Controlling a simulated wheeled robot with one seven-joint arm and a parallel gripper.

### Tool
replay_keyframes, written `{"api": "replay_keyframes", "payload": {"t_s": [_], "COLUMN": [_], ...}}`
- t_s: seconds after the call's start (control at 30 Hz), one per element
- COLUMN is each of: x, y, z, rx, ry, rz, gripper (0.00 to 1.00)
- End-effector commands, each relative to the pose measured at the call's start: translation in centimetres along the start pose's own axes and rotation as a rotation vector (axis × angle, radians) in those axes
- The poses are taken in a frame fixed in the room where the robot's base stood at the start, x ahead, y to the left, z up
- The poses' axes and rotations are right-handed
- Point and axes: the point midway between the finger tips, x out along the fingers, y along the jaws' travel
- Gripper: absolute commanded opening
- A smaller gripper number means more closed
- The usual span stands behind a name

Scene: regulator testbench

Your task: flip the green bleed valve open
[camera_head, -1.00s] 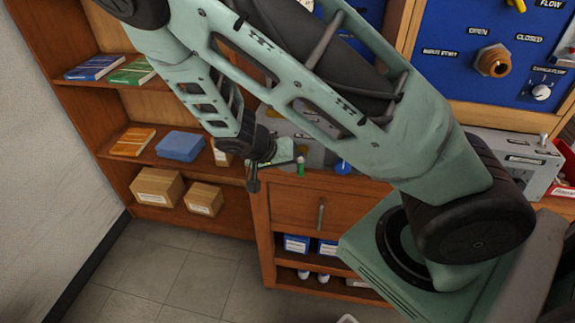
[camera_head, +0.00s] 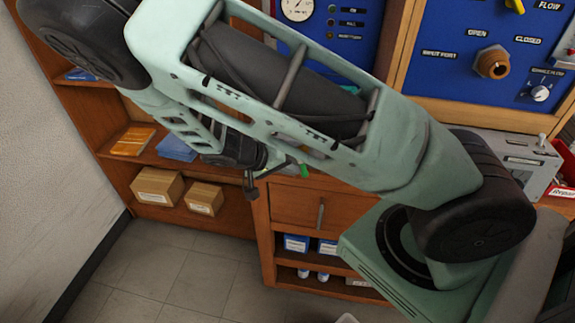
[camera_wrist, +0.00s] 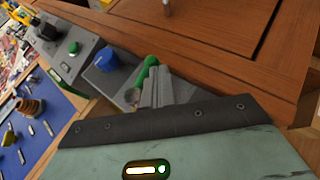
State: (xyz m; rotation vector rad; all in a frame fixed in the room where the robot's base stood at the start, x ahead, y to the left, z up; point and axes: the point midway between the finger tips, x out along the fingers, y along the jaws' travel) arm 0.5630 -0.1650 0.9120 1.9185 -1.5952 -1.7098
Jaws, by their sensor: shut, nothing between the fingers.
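The green bleed valve handle (camera_wrist: 150,66) shows in the wrist view on a grey block, beside a blue knob (camera_wrist: 106,60). My gripper (camera_wrist: 158,86) is shut and empty, with its fingertips right beside the handle. The fingers hide the handle's lower part, and I cannot tell whether they touch it. In the head view only a small bit of the green handle (camera_head: 304,171) shows below my forearm. My arm covers most of the bench top there.
A wooden drawer cabinet (camera_head: 297,208) stands under the bench top. The blue panel (camera_head: 455,80) with a brass fitting (camera_head: 492,62) rises at the back right. A shelf with cardboard boxes (camera_head: 157,187) is at left. The floor in front is clear.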

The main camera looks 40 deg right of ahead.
Motion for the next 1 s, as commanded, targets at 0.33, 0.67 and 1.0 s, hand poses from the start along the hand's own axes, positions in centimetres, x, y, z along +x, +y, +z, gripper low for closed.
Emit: {"api": "replay_keyframes", "payload": {"t_s": [0.33,0.67,1.0], "x": [1.2,1.8,2.0], "y": [0.1,0.6,1.0], "z": [0.6,0.9,1.0], "rx": [-0.149,-0.263,-0.272], "ry": [0.01,0.015,0.014], "rz": [0.29,0.511,0.527], "gripper": [0.0,0.0,0.0]}}
